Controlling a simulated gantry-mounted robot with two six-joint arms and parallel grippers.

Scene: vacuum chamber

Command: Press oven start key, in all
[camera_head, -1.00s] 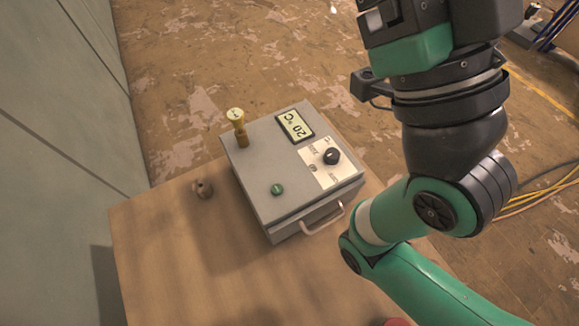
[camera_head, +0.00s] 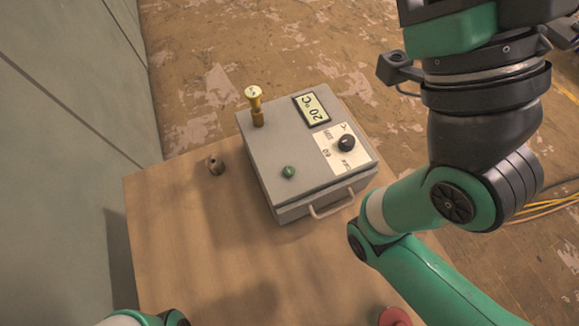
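The oven (camera_head: 270,165) is a grey box on the wooden table, with a handle (camera_head: 332,205) on its front side. A small green button (camera_head: 288,171) sits on its top near the front left corner. A display (camera_head: 311,109) on the top reads 20 °C. A black knob (camera_head: 346,143) sits on a white scale plate. A brass-coloured post with a round top (camera_head: 253,93) stands at the oven's back left edge. Neither gripper's fingertips show. My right arm fills the right side, and a bit of my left arm shows at the bottom left.
A small brown metal fitting (camera_head: 216,164) stands on the table (camera_head: 165,215) left of the oven. A red round object (camera_head: 394,317) is partly visible at the bottom edge. The table left and in front of the oven is mostly clear. A grey-green wall (camera_head: 60,150) stands at the left.

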